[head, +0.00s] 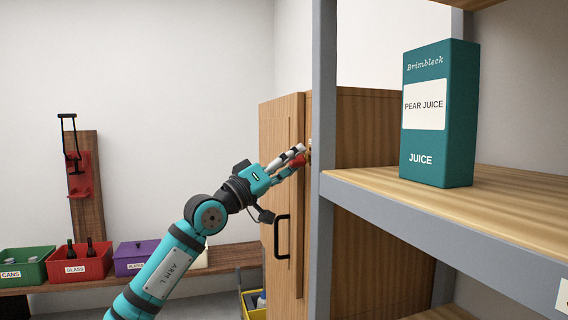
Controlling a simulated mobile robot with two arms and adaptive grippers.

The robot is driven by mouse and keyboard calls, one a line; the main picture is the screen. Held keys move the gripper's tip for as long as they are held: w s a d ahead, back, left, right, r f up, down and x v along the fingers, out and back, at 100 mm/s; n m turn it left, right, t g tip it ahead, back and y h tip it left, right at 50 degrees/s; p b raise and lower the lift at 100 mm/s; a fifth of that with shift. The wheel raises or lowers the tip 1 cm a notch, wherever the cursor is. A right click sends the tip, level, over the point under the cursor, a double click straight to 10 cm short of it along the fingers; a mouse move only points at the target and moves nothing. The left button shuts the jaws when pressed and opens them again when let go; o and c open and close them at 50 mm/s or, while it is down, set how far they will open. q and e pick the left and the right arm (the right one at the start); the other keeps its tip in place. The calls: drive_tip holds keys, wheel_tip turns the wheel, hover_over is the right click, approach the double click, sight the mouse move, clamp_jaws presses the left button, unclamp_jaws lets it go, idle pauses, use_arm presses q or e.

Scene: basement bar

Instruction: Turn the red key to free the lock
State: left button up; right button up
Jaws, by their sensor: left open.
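A wooden cabinet (280,140) with a black bar handle (282,237) stands in the middle of the head view. My left gripper (296,160) is at the upper right part of its front, jaws open. A small red piece (298,162) shows between its fingers and looks like the red key. I cannot tell whether the fingers touch it. The lock is mostly hidden behind the fingers; only a small light spot shows just past them. My right gripper is out of view.
A grey-framed shelf (324,120) stands close on the right, holding a teal juice carton (438,150). At left, a bench (225,258) carries a green crate (25,270), a red crate (80,267) and a purple crate (135,254). A red lever device (80,175) hangs above.

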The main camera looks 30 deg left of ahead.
use_arm(q)
drive_tip(key=v, duration=0.7)
drive_tip(key=shift+s+a, duration=0.2)
drive_tip(key=shift+s, duration=0.15)
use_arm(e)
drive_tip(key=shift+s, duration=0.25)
use_arm(q)
drive_tip(key=shift+f, duration=0.1)
